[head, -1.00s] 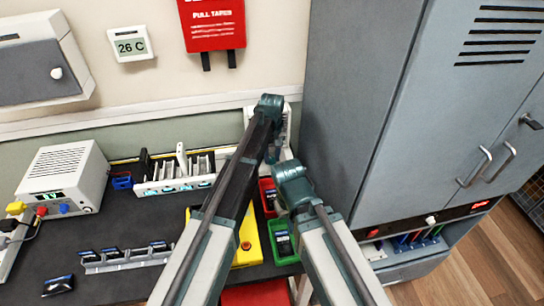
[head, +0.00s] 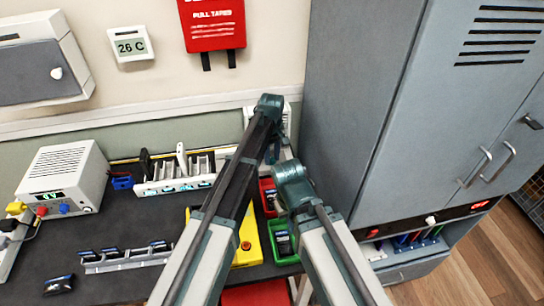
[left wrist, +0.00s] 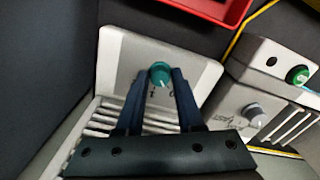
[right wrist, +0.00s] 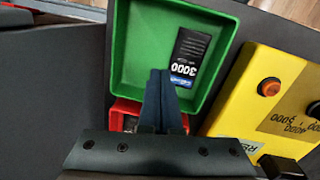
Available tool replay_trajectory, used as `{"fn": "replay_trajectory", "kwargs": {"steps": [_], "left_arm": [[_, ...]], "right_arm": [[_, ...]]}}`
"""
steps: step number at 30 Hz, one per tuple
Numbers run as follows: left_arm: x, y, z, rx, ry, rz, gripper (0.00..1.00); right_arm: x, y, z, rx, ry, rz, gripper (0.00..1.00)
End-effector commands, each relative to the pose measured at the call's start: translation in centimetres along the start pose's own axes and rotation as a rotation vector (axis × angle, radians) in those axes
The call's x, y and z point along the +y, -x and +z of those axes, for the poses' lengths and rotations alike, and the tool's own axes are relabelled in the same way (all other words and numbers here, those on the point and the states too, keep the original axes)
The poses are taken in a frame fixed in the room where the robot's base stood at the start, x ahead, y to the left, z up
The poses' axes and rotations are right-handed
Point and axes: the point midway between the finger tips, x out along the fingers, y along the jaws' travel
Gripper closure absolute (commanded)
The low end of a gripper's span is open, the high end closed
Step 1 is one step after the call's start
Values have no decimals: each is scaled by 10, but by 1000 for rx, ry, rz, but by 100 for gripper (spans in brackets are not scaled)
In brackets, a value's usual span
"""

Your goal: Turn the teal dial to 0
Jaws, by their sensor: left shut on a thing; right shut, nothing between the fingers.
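The teal dial (left wrist: 159,72) sits on the pale face of a white unit (left wrist: 117,60) in the left wrist view. Printed marks, a 1 and what looks like a 0, lie just below it, and a white pointer line shows on its lower side, toward the gap between them. My left gripper (left wrist: 166,76) is shut on the dial, one finger at each side. In the head view my left arm (head: 238,180) reaches to the back and largely hides the unit. My right gripper (right wrist: 160,74) is shut and empty above the green bin.
The green bin (right wrist: 139,28) holds a dark pack marked 3000 (right wrist: 190,56); a red bin (right wrist: 124,108) adjoins it. A yellow box (head: 251,228) stands beside the bins. Another unit with a grey knob (left wrist: 254,113) is right of the dial's unit. A tall grey cabinet (head: 365,100) bounds the right.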

Motion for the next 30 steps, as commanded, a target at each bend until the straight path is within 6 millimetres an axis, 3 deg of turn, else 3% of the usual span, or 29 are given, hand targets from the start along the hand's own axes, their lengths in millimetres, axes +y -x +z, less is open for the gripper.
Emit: {"fn": "replay_trajectory", "kwargs": {"steps": [2,3,7,20,30], "left_arm": [[0,0,0,-1,0,0,100],[0,0,0,-1,0,0,56],[0,0,0,-1,0,0,34],[0,4,0,0,-1,0,34],[0,38,0,0,-1,0,34]], "right_arm": [[0,0,0,0,0,0,100],[0,0,0,0,0,0,100],[0,0,0,0,0,0,100],[0,4,0,0,0,0,100],[4,37,2,0,0,0,100]]}}
